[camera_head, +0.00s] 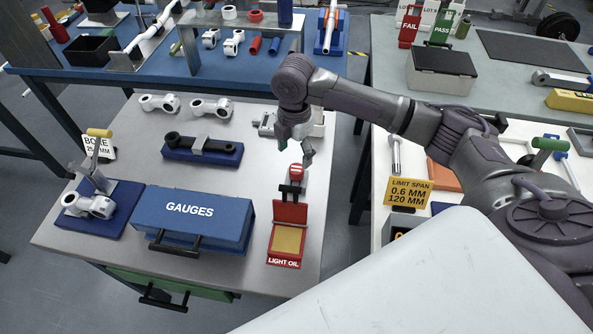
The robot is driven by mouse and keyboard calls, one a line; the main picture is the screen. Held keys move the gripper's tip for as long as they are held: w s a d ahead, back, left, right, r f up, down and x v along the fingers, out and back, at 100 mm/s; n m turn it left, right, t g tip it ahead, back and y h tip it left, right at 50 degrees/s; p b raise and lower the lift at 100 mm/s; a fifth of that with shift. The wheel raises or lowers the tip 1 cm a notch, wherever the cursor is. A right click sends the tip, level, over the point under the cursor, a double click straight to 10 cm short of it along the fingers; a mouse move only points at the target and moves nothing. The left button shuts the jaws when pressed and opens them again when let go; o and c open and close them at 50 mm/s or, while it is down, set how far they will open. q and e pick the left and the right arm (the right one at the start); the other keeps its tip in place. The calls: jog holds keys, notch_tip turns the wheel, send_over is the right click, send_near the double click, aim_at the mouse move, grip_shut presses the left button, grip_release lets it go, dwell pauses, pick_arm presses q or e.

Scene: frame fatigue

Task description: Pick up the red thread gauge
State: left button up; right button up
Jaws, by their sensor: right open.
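The red thread gauge (296,171) has a red head with a pale band and a dark lower part. It stands at the back end of the red light-oil tray (272,246) on the right part of the grey table. My right gripper (296,151) points down just above and behind the red head, its fingers apart. It looks empty. I cannot tell from this view whether a fingertip touches the gauge. My left gripper does not show.
A blue GAUGES case (195,221) is left of the tray. A dark tool on a blue base (202,150) and white rod ends (211,107) are behind it. A yellow limit sign (408,192) stands on the right table. The table's right edge is close to the tray.

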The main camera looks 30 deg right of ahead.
aim_at(296, 168)
jog(key=shift+w+f, duration=0.1)
jog(key=shift+f, duration=0.65)
jog(key=shift+d+f, duration=0.1)
jog(key=shift+f, duration=0.25)
jog(key=shift+s+f+p, duration=0.15)
jog(key=shift+f+p, duration=0.1)
jog(key=shift+f, duration=0.35)
jog(key=shift+s+f+p, duration=0.15)
jog(key=shift+f+p, duration=0.1)
jog(key=shift+f, duration=0.3)
notch_tip(296, 168, down, 2)
jog(key=shift+d+f, duration=0.1)
jog(key=shift+f, duration=0.35)
jog(key=shift+c, duration=0.3)
jog(key=c, duration=1.2)
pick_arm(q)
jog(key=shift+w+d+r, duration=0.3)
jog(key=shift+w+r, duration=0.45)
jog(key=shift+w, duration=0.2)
